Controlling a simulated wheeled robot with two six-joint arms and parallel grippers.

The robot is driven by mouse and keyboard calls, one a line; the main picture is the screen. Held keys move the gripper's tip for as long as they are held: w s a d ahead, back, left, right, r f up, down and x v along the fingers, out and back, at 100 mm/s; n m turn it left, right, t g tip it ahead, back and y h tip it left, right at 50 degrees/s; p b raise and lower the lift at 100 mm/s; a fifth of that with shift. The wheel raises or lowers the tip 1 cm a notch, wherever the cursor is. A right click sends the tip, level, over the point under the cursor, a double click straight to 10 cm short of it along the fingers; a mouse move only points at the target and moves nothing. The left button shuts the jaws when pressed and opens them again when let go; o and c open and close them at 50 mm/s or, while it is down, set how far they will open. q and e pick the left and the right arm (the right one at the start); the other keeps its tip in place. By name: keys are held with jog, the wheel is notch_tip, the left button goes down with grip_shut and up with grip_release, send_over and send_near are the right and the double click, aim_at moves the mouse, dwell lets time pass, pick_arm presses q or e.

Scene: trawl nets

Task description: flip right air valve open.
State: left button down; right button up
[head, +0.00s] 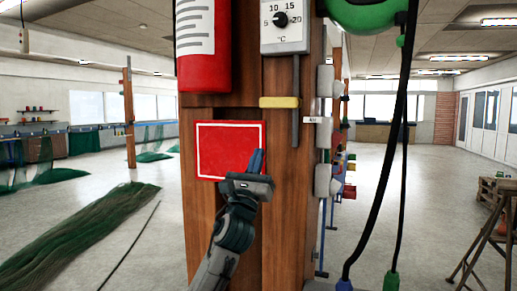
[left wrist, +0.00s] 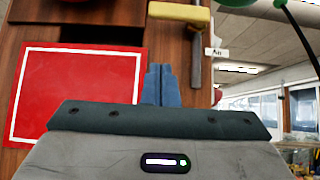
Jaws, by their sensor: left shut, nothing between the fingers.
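A yellow valve handle (head: 280,102) lies level across a thin grey vertical pipe (head: 295,128) on the wooden post; the handle also shows at the top of the left wrist view (left wrist: 178,13). A small white label that seems to read AIR (head: 315,119) is to its right. My left gripper (head: 256,161) is shut and empty, its blue fingertips pointing up in front of the post, below and slightly left of the handle. The fingertips (left wrist: 160,84) show apart from the handle and pipe in the left wrist view. My right gripper is not in view.
A red panel with a white border (head: 225,150) is on the post behind and left of the fingers. A red extinguisher (head: 203,45) and a thermostat (head: 284,25) are above. Black hoses (head: 400,100) hang from a green reel (head: 365,12) at right. Green nets (head: 80,235) lie at left.

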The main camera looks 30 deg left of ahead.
aim_at(279, 103)
pick_arm(q)
jog(key=shift+h, duration=0.3)
jog(key=w+r+p, duration=0.1)
jog(key=r, duration=0.2)
jog(key=w+r+p, duration=0.2)
jog(key=r, duration=0.1)
jog(key=w+a+r+p, duration=0.1)
jog(key=w+r+p, duration=0.1)
jog(key=r, duration=0.1)
jog(key=shift+a+r, duration=0.1)
jog(key=shift+r, duration=0.2)
jog(key=shift+w+f, duration=0.1)
jog(key=shift+w, duration=0.05)
jog(key=shift+a, duration=0.1)
